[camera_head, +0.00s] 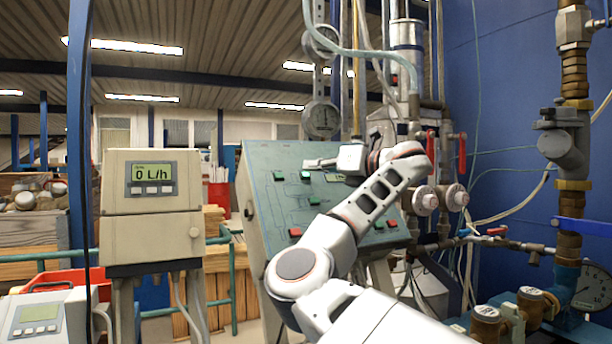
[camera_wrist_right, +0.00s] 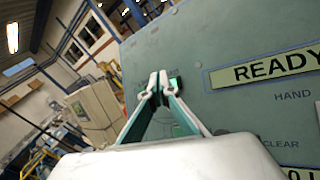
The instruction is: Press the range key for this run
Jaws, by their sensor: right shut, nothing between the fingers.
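The sloped blue-green control panel (camera_head: 262,205) stands in the middle of the head view, with green and red keys on its face. My right gripper (camera_head: 308,164) is over the panel's upper part, its fingers pointing left. In the right wrist view its fingertips (camera_wrist_right: 158,82) are together and empty. A lit green key (camera_wrist_right: 175,84) shows just behind them; I cannot tell whether they touch it. A label strip reading READY (camera_wrist_right: 265,72) is to the right, with HAND and CLEAR printed below. Which key is the range key cannot be read. My left gripper is not in view.
A beige meter box (camera_head: 152,225) reading 0 L/h stands left of the panel. Pipes with red-handled valves (camera_head: 462,152) and a brass pipe column (camera_head: 574,80) are to the right. A grey device (camera_head: 40,315) is at the lower left.

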